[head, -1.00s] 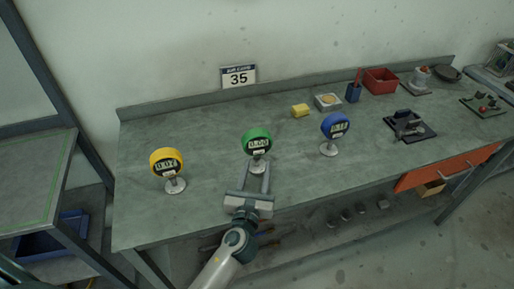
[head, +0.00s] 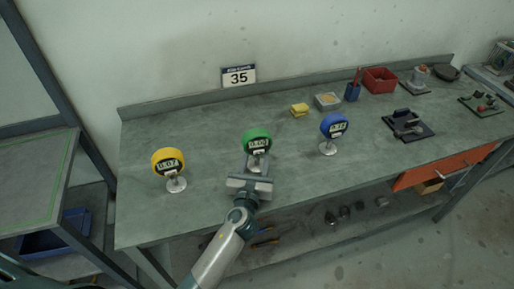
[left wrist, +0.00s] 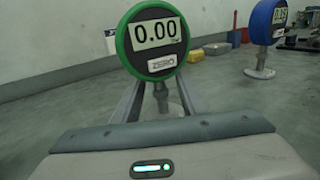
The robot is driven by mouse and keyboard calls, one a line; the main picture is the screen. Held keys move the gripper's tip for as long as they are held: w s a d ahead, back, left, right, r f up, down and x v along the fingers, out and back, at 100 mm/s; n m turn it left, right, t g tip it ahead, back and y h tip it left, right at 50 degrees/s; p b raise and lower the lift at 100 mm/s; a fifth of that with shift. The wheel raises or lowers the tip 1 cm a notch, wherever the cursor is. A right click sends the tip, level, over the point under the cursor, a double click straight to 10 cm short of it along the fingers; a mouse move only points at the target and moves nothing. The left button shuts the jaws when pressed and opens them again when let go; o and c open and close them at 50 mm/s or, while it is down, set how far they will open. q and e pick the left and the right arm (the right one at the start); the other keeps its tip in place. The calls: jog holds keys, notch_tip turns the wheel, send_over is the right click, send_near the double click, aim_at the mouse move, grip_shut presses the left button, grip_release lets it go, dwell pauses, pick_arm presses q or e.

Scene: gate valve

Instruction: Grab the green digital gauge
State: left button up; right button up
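The green digital gauge (head: 257,141) stands upright on a round foot near the front of the bench, its display facing me. It also shows large in the left wrist view (left wrist: 152,40), reading 0.00 above a ZERO label. My left gripper (head: 257,166) is low at the gauge, just below its round head. In the left wrist view its fingers (left wrist: 158,95) lie open on either side of the gauge's thin stem, with a gap visible on both sides. The finger ends are partly hidden behind the gauge head. My right gripper is not in view.
A yellow gauge (head: 168,161) stands to the left and a blue gauge (head: 334,125) to the right on the grey bench (head: 215,135). A yellow block (head: 299,110), a red bin (head: 380,79) and a dark fixture (head: 407,124) lie farther back and right.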

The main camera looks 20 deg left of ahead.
aim_at(256, 152)
pick_arm(q)
jog(key=shift+c, duration=0.3)
grip_shut()
jog(key=shift+r, duration=0.1)
jog(key=shift+r, duration=0.4)
notch_tip(256, 152, up, 4)
jog(key=shift+f+p, duration=0.25)
jog(key=shift+p, duration=0.3)
jog(key=d+r+b, duration=0.1)
jog(key=d+r, duration=0.2)
jog(key=d, duration=0.2)
jog(key=s+d+r+b, duration=0.1)
jog(key=d+r, duration=0.2)
jog(key=d, duration=0.3)
jog(key=shift+s+d+r, duration=0.15)
jog(key=shift+d+r, duration=0.15)
